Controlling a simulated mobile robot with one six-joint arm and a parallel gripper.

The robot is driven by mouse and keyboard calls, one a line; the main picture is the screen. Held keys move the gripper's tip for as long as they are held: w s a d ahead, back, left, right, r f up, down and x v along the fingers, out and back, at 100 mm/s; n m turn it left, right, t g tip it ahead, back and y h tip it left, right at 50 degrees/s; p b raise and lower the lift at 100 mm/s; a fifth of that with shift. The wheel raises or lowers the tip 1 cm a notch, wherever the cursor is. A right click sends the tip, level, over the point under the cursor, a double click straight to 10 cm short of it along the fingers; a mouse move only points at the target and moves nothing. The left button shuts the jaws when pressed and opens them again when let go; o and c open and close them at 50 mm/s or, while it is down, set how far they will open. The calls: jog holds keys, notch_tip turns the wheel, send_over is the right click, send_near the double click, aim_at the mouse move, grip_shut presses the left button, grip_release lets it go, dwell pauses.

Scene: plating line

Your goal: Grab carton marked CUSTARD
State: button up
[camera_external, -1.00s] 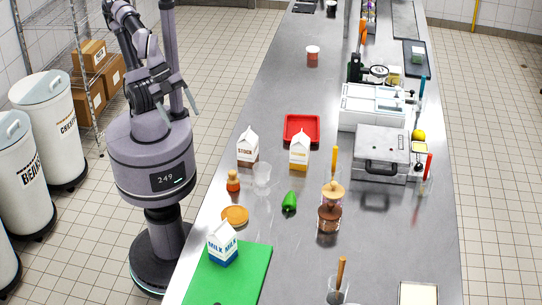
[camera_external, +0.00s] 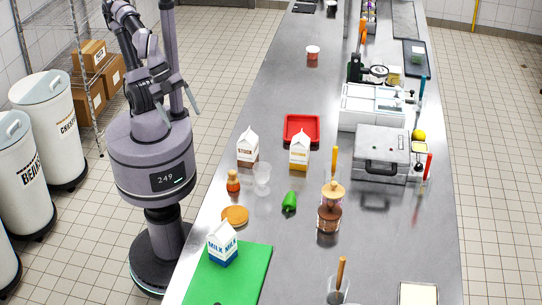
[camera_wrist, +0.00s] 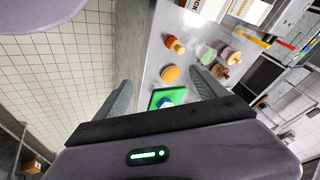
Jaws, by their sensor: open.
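A blue-and-white MILK carton (camera_external: 222,246) stands on the green board. My gripper (camera_wrist: 160,92) is open and empty, left of the counter and apart from every carton. In the wrist view, parts of cartons show at the top edge.
The red tray (camera_external: 301,118) lies behind. Jars (camera_external: 329,216) and a grey appliance (camera_external: 382,143) stand to the right.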

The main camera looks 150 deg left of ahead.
jog(key=w+a+r+n+p, duration=0.2)
jog(key=w+a+r+n, duration=0.15)
jog(key=w+a, duration=0.2)
jog(key=n+g+y+p, duration=0.1)
jog(key=n+g+p, duration=0.15)
jog(key=n, duration=0.65)
send_over(303, 149)
jog(key=s+d, duration=0.2)
jog(key=s, duration=0.5)
notch_tip(303, 149, down, 6)
jog(key=b+x, duration=0.4)
jog(key=x, duration=0.7)
jog(key=b+x, duration=0.3)
jog(key=x, duration=0.2)
jog(key=shift+d+f, duration=0.1)
jog(key=shift+f, duration=0.3)
jog(key=shift+w+f, duration=0.1)
jog(key=shift+c, duration=0.9)
grip_shut()
